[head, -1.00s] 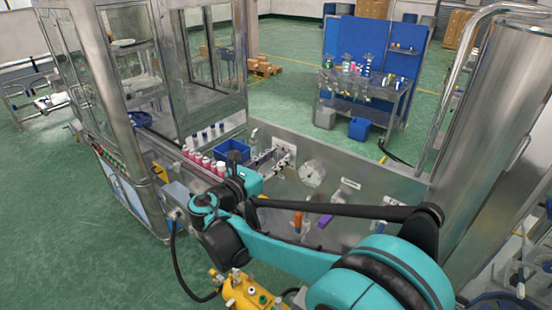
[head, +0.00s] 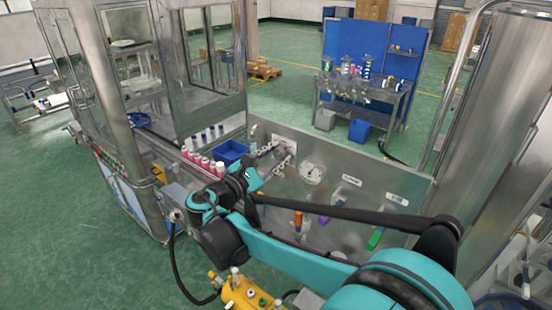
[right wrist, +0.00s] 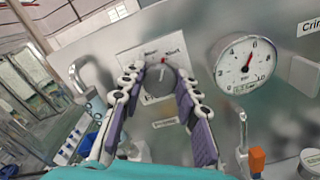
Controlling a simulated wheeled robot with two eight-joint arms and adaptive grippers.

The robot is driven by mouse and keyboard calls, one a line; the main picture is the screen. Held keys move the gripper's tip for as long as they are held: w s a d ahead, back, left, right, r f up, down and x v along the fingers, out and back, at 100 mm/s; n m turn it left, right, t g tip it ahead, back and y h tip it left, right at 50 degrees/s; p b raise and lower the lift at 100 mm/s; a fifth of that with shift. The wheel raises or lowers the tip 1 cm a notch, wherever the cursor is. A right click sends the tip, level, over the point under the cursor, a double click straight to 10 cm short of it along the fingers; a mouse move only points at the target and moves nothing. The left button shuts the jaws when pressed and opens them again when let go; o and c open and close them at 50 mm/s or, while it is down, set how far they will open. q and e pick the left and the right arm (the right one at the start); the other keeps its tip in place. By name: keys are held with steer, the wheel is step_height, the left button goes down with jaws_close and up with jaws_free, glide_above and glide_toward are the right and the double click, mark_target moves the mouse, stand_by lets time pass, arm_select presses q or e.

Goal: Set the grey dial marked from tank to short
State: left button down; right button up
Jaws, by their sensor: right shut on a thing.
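The grey dial (right wrist: 160,78) sits on a pale plate on the steel panel in the right wrist view. A red mark shows at its top edge, and small labels around it are too blurred to read surely. My right gripper (right wrist: 160,75) has one finger on each side of the dial and is shut on it. In the head view my right gripper (head: 283,158) reaches the panel left of the round gauge, and the dial is mostly hidden there. My left gripper is in neither view.
A round white gauge (right wrist: 245,64) is right of the dial. An orange-handled valve (right wrist: 257,160) is below it. Purple (head: 323,220) and green (head: 375,238) handles are farther right. Pink-and-white cans (head: 205,163) and a blue bin (head: 232,152) stand to the left.

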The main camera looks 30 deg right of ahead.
steer(key=shift+m, duration=1.1)
steer(key=shift+b, duration=0.3)
steer(key=o, duration=1.2)
steer(key=v, duration=1.2)
steer(key=shift+f, duration=0.1)
steer(key=shift+d, duration=0.1)
